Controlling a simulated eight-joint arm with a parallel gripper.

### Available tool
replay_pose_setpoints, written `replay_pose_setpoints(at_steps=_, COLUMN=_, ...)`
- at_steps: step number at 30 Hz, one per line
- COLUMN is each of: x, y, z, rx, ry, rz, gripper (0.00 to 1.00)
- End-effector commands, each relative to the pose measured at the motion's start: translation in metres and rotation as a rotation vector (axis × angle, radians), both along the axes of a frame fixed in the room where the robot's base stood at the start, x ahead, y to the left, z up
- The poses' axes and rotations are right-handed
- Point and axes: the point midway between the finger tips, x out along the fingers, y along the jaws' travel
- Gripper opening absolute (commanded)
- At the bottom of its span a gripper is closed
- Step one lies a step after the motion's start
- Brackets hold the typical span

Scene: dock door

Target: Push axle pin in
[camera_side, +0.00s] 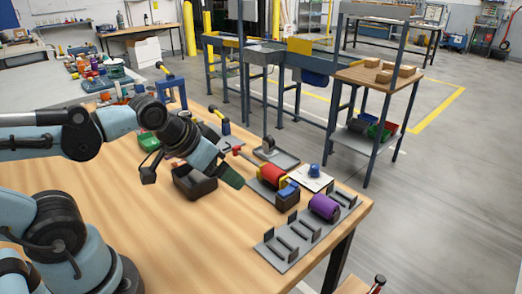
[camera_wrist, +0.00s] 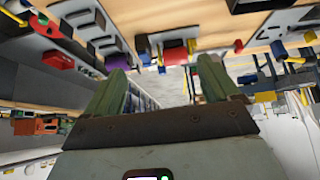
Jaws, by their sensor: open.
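A red roller (camera_side: 272,174) with yellow ends lies in a holder on the wooden table. A thin pin (camera_side: 248,160) with a red knob (camera_side: 236,151) sticks out of its left end. In the wrist view the roller (camera_wrist: 175,55) is near the top middle, with the red knob (camera_wrist: 238,46) to its right. A blue part and a dark block (camera_side: 288,195) are at the roller's other end. My gripper (camera_side: 233,179) is open and empty, left of the roller and apart from it. Its green fingers (camera_wrist: 163,65) show spread in the wrist view. How deep the pin sits is hidden.
A purple roller (camera_side: 324,207) rests on a grey rack (camera_side: 290,245) with several slots near the table's front right edge. A black bin (camera_side: 193,183) lies under my wrist. A blue knob on a white plate (camera_side: 312,178) stands behind the roller.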

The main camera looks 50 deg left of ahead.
Motion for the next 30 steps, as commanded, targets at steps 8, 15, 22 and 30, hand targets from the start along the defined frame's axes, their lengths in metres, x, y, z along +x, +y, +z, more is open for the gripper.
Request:
replay_pose_setpoints(at_steps=8, x=0.0, y=0.0, z=0.0, rx=-0.001, ry=0.001, rz=0.003, gripper=0.78)
replay_pose_setpoints(at_steps=15, x=0.022, y=0.013, z=0.022, rx=-0.071, ry=0.064, rz=0.147, gripper=0.55)
replay_pose_setpoints(at_steps=22, x=0.066, y=0.043, z=0.049, rx=-0.2, ry=0.182, rz=0.445, gripper=0.55)
replay_pose_setpoints(at_steps=30, x=0.117, y=0.086, z=0.059, rx=-0.328, ry=0.305, rz=0.811, gripper=0.55)
